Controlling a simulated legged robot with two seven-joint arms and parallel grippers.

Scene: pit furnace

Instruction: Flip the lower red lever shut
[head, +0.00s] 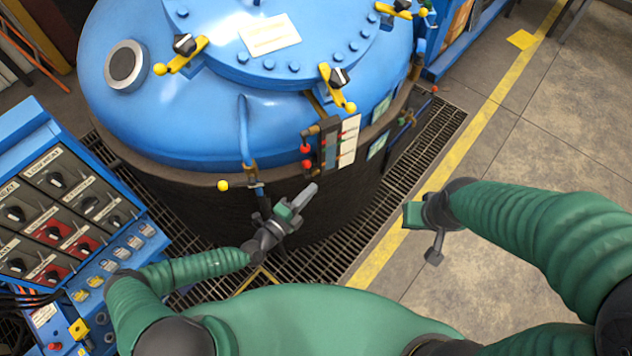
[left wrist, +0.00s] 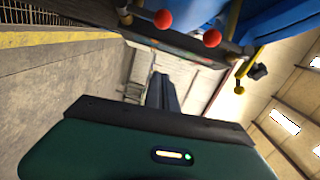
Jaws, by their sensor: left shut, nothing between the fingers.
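Two red-knobbed levers are mounted beside a gauge panel (head: 329,147) on the front of the blue furnace vessel. The lower red lever knob (head: 306,164) sits just under the upper red lever knob (head: 305,149). My left gripper (head: 310,191) is shut and empty, below and apart from the lower knob, pointing up and right. In the left wrist view, its dark fingers (left wrist: 162,92) point toward the vessel, and two red knobs (left wrist: 163,19) (left wrist: 212,38) show beyond them. My right gripper (head: 422,232) is off to the right, apart from the vessel; its opening is unclear.
A blue control console (head: 75,215) with knobs stands at the left. A yellow ball handle (head: 223,185) and a blue pipe (head: 243,130) are left of the gauge panel. Metal grating (head: 440,122) surrounds the vessel. Open concrete floor (head: 560,130) lies to the right.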

